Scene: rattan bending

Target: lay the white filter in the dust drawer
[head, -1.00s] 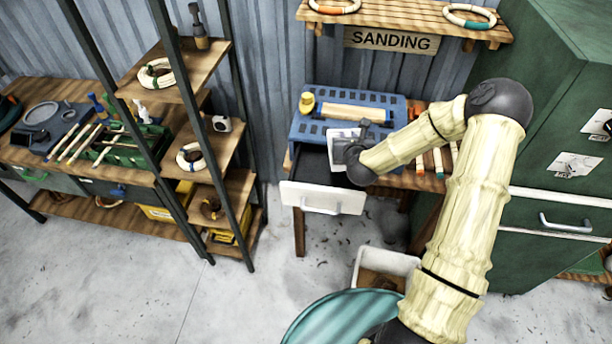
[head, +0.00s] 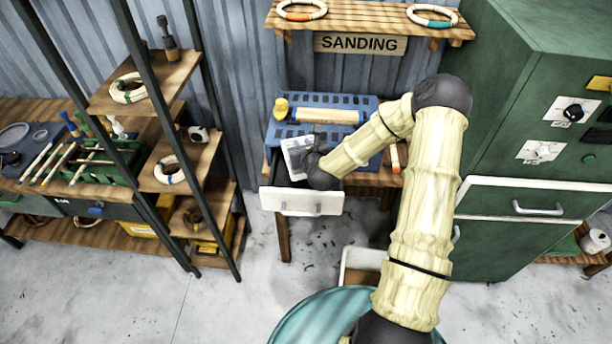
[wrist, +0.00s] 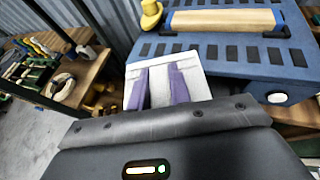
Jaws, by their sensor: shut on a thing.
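The white filter (head: 295,154) is a flat pale panel. My gripper (head: 308,149) is shut on it and holds it tilted over the open dust drawer. In the wrist view the filter (wrist: 195,89) lies beyond the two purple fingers of my gripper (wrist: 160,86). The dust drawer (head: 301,202) is pulled out below the blue sanding table (head: 363,106); its white front and handle face the room. My wrist and forearm cover part of the drawer's inside. I cannot tell whether the filter touches the drawer.
A wooden rod (head: 327,115) and a yellow knob (head: 281,108) are on top of the blue table. A shelf rack (head: 182,165) stands left. A green cabinet (head: 530,130) stands right. A white bin (head: 362,262) is on the floor below.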

